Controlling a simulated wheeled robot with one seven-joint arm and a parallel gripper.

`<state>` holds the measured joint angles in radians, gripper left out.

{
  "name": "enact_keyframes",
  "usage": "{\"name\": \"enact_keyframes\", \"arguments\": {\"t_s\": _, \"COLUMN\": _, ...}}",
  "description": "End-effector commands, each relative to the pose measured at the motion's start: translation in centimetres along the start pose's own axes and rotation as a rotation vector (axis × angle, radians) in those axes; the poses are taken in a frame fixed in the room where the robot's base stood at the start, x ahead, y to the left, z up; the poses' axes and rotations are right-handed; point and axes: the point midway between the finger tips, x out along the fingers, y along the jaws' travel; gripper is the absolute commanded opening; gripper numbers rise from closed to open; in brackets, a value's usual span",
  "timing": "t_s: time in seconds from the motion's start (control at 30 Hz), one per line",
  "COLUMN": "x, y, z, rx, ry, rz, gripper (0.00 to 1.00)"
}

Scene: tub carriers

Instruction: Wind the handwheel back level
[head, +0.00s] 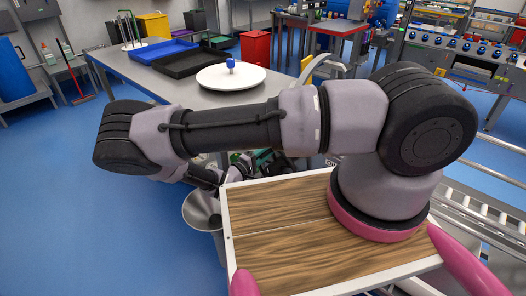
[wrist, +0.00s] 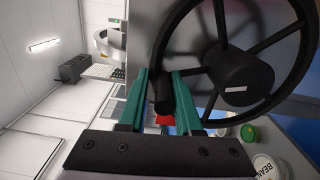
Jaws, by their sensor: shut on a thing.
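The handwheel (wrist: 238,76) is black, with a round rim, spokes and a thick hub carrying a small white label. It fills the upper right of the wrist view. Its short black handle (wrist: 163,95) stands out near the rim's left side. My gripper (wrist: 161,78) has teal fingers, one on each side of this handle, and is shut on it. In the head view a small green part of my gripper (head: 264,156) shows below my arm. My arm hides the handwheel there, and its tilt cannot be told.
A grey table (head: 125,70) holds blue (head: 162,50) and black (head: 192,63) trays and a white disc (head: 231,78) with a blue knob. A grey bucket-like vessel (head: 200,211) stands below my arm. Cans (wrist: 265,166) sit at the wrist view's lower right. Blue floor at left is clear.

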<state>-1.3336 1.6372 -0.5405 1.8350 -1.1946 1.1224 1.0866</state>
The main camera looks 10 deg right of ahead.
Motion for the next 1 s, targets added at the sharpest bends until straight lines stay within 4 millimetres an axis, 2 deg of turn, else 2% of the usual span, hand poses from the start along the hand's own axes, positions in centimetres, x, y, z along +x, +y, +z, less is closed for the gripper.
{"name": "enact_keyframes", "arguments": {"t_s": 0.03, "x": 0.0, "y": -0.7, "z": 0.9, "rx": 0.022, "ry": -0.005, "rz": -0.012, "gripper": 0.00}}
{"name": "enact_keyframes", "arguments": {"t_s": 0.23, "x": 0.0, "y": -0.6, "z": 1.9, "rx": 0.153, "ry": -0.006, "rz": -0.012, "gripper": 0.00}}
{"name": "enact_keyframes", "arguments": {"t_s": 0.4, "x": 0.0, "y": -0.6, "z": 2.4, "rx": 0.147, "ry": -0.006, "rz": -0.015, "gripper": 0.00}}
{"name": "enact_keyframes", "arguments": {"t_s": 1.0, "x": -0.1, "y": -0.7, "z": 2.7, "rx": 0.145, "ry": -0.001, "rz": -0.018, "gripper": 0.00}}
